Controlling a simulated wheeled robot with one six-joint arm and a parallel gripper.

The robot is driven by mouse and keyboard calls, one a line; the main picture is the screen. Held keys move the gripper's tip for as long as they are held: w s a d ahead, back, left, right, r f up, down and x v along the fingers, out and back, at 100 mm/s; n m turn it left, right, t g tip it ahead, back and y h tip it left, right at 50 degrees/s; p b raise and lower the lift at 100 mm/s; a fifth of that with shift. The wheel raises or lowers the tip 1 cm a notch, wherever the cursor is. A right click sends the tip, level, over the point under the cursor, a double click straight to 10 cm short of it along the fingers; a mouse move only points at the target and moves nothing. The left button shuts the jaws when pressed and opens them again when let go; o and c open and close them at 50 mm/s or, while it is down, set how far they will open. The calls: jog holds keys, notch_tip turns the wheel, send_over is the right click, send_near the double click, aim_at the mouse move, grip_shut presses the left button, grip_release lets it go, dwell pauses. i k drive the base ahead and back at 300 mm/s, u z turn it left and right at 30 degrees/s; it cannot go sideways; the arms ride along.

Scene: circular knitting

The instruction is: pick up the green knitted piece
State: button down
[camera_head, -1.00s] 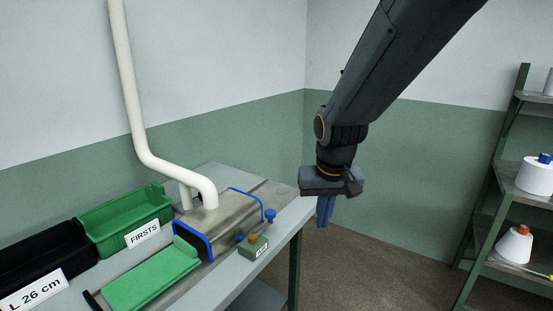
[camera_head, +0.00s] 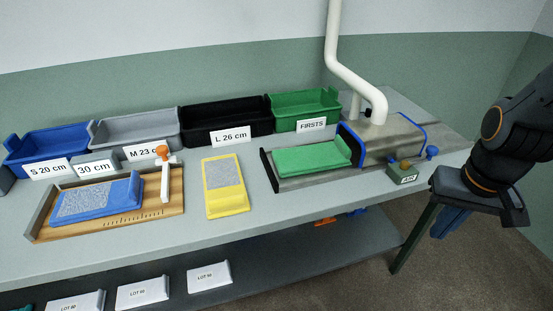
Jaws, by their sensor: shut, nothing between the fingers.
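A flat green piece (camera_head: 312,156) lies on the metal bed (camera_head: 318,181) in front of the box-like machine (camera_head: 385,138), its right end close to the machine's blue-edged opening. No knit texture can be made out on it. My gripper (camera_head: 449,222) hangs at the right, off the table's right end, with its blue fingers pointing down, shut and empty. It is well apart from the green piece.
A yellow block (camera_head: 225,186) and a wooden measuring board (camera_head: 170,207) with a blue block lie left. Bins (camera_head: 225,140) line the back. Bare tabletop lies in front.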

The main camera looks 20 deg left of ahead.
aim_at(292, 161)
jog(key=u, duration=0.85)
jog(key=k, duration=0.35)
jog(key=u, duration=0.2)
jog(key=i, duration=1.05)
jog(key=z, duration=0.45)
